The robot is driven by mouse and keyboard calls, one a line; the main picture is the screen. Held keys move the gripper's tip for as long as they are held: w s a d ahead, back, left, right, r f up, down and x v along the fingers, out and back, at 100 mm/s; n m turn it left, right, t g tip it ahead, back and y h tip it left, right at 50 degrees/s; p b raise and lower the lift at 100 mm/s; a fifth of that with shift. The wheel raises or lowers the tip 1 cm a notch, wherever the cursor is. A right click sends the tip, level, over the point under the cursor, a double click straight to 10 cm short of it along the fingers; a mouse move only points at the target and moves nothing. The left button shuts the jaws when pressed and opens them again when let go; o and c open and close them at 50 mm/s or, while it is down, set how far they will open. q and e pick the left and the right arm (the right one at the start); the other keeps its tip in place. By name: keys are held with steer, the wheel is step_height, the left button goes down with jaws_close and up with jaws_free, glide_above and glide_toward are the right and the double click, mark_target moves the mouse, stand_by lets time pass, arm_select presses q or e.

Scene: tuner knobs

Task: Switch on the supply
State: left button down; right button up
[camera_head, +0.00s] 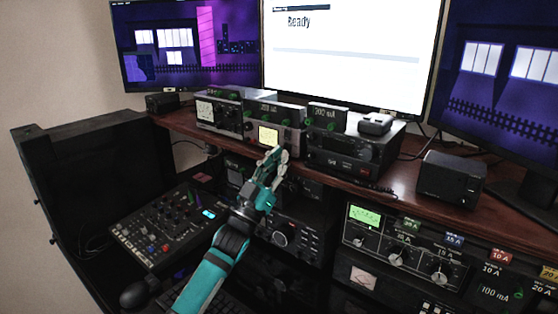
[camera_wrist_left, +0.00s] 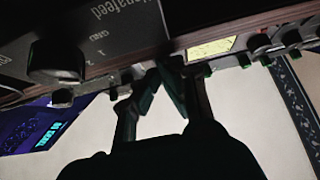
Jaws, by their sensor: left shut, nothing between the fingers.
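Which unit is the supply, I cannot tell for sure. A row of units stands on the desk shelf: a grey unit with a pale meter (camera_head: 217,113), a middle unit with a lit yellow meter (camera_head: 268,136), and a black unit (camera_head: 345,150) on the right. My left gripper (camera_head: 274,158) is shut and empty, just below and in front of the middle unit. In the left wrist view, the shut fingertips (camera_wrist_left: 168,72) are close below a dark panel edge, beside the lit yellow meter (camera_wrist_left: 211,50) and several small knobs (camera_wrist_left: 260,43). Contact cannot be told. My right gripper is out of view.
Three monitors stand behind, the middle one (camera_head: 350,55) reading "Ready". A mixer panel (camera_head: 170,225) is at lower left. A rack unit with a green meter (camera_head: 364,216) is at lower right. A black box (camera_head: 452,178) sits on the wooden shelf (camera_head: 400,190).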

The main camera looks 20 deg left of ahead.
arm_select(q)
steer(key=b, duration=0.2)
steer(key=w+f+t+b, duration=0.1)
steer(key=b, duration=0.1)
steer(key=shift+d+f+b, duration=0.1)
steer(key=shift+f+b, duration=0.2)
steer(key=shift+b, duration=0.05)
steer(key=shift+s+r+p, duration=0.15)
steer(key=shift+r+p, duration=0.4)
steer(key=shift+p, duration=0.15)
steer(key=shift+f, duration=0.1)
steer(key=shift+s+f, duration=0.15)
steer(key=shift+f, duration=0.15)
steer(key=v, duration=0.7)
steer(key=shift+s+a, duration=0.25)
steer(key=shift+r, duration=0.15)
